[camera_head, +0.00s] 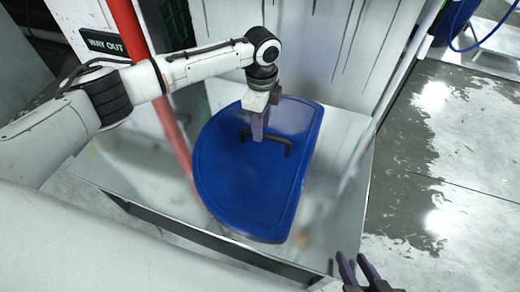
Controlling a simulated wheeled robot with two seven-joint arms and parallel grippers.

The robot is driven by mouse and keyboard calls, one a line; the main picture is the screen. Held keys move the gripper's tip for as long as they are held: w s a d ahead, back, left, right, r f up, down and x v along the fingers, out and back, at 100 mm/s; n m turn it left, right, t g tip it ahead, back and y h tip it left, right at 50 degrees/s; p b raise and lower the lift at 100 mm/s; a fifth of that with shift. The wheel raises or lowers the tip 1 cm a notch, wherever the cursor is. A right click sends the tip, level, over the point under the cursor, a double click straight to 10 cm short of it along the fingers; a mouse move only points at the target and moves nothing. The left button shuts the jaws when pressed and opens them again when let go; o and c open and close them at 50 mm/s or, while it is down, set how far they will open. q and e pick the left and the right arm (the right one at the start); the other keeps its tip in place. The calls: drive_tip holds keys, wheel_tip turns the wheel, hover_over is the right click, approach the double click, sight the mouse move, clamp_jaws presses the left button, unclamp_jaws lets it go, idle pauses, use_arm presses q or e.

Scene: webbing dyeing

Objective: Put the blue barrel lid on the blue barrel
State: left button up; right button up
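The blue barrel lid (245,190) is a flat D-shaped panel with a raised rim and a black bar handle (282,141). It shows above a grey metal bench; I cannot tell whether it rests on it. My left gripper (258,134) points down at the handle, its fingers overlapping the bar. From this angle I cannot tell whether they are closed on it. My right gripper (358,262) is at the bottom edge, its two dark fingers spread apart and empty. A dark blue rounded object (455,22), possibly the blue barrel, is partly cut off at the top right.
The metal bench (340,150) has a front edge below the lid. A red pole (130,30) stands left of the lid, behind my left arm. A white streaked panel (330,50) rises behind. Wet grey floor (450,150) lies open at the right.

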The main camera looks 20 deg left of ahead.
use_arm(q)
drive_tip(key=f, duration=0.1)
drive_tip(key=f+b, duration=0.1)
drive_tip(key=f, duration=0.3)
drive_tip(key=shift+w+a+b, duration=0.2)
drive_tip(key=shift+a+b, duration=0.1)
clamp_jaws()
idle(1.0)
drive_tip(key=shift+r, duration=0.2)
